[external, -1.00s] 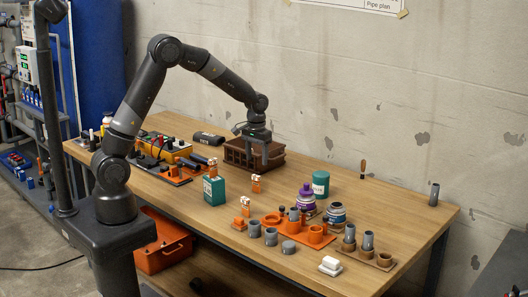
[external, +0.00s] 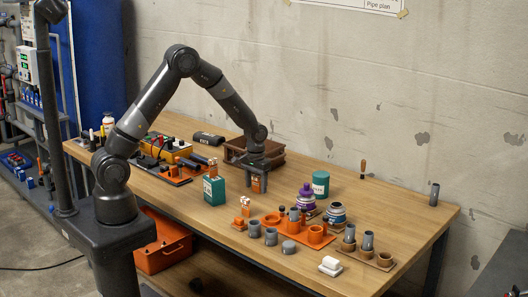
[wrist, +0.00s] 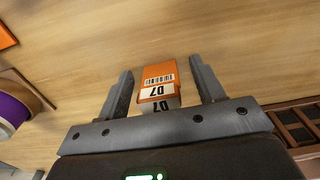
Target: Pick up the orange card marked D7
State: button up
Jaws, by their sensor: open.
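The orange card marked D7 (wrist: 158,75) shows in the wrist view between my two open fingers, with a white barcode label reading D7. There is a visible gap between it and the right finger, and a smaller one on the left. In the external view, my gripper (external: 256,186) points down over the orange card (external: 257,184), with a finger on each side. The gripper also shows in the wrist view (wrist: 160,88), open. Whether a finger touches the card cannot be told.
A brown wooden crate (external: 236,143) stands close behind the gripper. A teal box (external: 213,191) with orange cards is to the left, another orange card (external: 245,206) in front.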

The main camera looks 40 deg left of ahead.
jog(key=c, duration=1.1)
jog(key=shift+o, duration=0.2)
jog(key=shift+r, duration=0.1)
